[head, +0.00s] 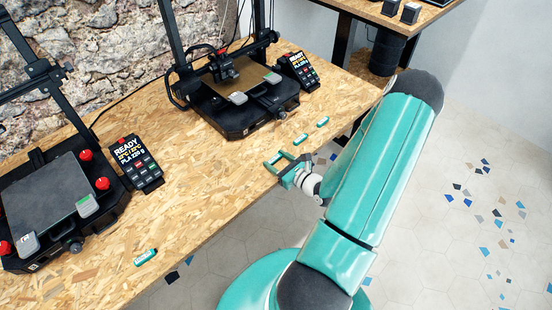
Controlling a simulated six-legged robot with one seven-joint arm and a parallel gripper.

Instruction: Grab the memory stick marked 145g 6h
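One (146,257) is near the front edge at lower left, before the left printer. Two others, a middle stick (300,139) and a far stick (322,122), lie close together near the front edge, before the right printer. Their markings are too small to read, so I cannot tell which is 145g 6h. My teal gripper (275,159) is open at the table's front edge, left of and nearer than the middle stick. Its fingers point left over the tabletop. Whether anything lies between them is unclear.
The table (210,185) has bare room between the printers. The left printer (45,205) and right printer (240,100) stand toward the back, with keypad displays (137,160) beside them. A second table (360,8) and a dark bin (387,52) are behind my arm.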

